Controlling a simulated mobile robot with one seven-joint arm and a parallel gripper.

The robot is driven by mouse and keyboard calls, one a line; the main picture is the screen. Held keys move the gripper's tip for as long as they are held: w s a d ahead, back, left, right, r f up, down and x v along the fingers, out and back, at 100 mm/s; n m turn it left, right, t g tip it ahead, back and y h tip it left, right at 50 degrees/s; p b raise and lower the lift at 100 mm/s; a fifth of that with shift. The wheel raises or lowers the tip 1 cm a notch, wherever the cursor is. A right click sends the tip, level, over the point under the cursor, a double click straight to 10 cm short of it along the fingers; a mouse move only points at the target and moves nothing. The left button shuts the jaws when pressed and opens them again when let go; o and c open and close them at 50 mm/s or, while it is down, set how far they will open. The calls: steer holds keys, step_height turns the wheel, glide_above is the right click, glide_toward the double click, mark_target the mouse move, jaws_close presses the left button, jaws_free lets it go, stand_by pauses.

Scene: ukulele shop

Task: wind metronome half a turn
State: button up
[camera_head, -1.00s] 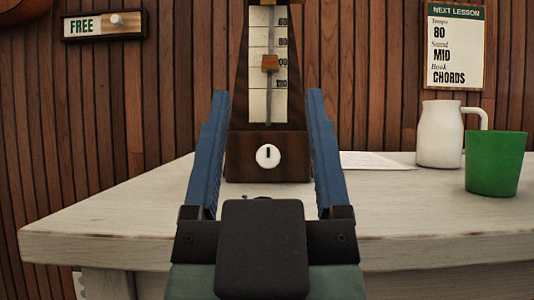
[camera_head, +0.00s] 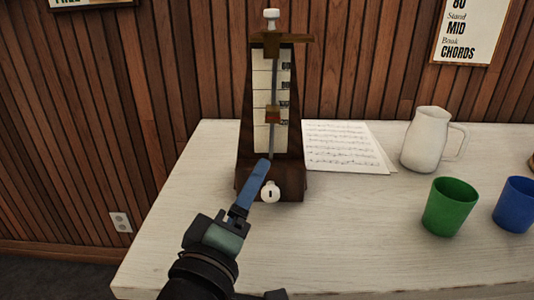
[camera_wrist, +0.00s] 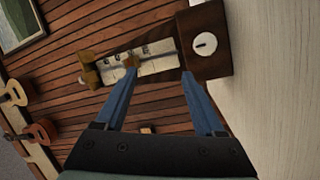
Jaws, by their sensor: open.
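The metronome (camera_head: 245,150) is a dark wooden tapered case. It stands upright on the pale table, with a light scale and a pendulum rod (camera_head: 274,138) on its front. A white round knob (camera_head: 270,191) with a dark slot mark sits low on the front, the mark about upright. My gripper (camera_head: 262,166) is open and empty, in front of the metronome and left of the knob; one finger mostly hides the other. In the wrist view the metronome lies sideways, and the knob (camera_wrist: 205,44) is beyond and right of the right fingertip, not between the fingers (camera_wrist: 160,75).
A music sheet (camera_head: 340,145) lies right of the metronome. A white jug (camera_head: 425,140), a green cup (camera_head: 450,205) and a blue cup (camera_head: 515,205) stand farther right. The table front is clear. A wood-panelled wall (camera_head: 140,100) is behind; small ukuleles (camera_wrist: 42,132) show in the wrist view.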

steer(key=r+n+g+p, duration=0.1)
steer(key=r+n+p, duration=0.1)
steer(key=p, duration=0.2)
steer(key=n+h+b, duration=0.1)
steer(key=n+b, duration=0.1)
glide_toward(269, 197)
steer(key=shift+w+d+f+g, duration=0.2)
steer(key=shift+w+g, duration=0.1)
steer(key=shift+w, duration=0.45)
steer(key=x, duration=0.5)
steer(key=r+x, duration=0.1)
steer(key=x, duration=0.1)
steer(key=shift+w+d+b, duration=0.15)
steer(key=shift+w+b, duration=0.1)
steer(key=shift+b, duration=0.1)
steer(key=shift+c, duration=0.3)
steer(key=shift+m, duration=0.3)
jaws_close()
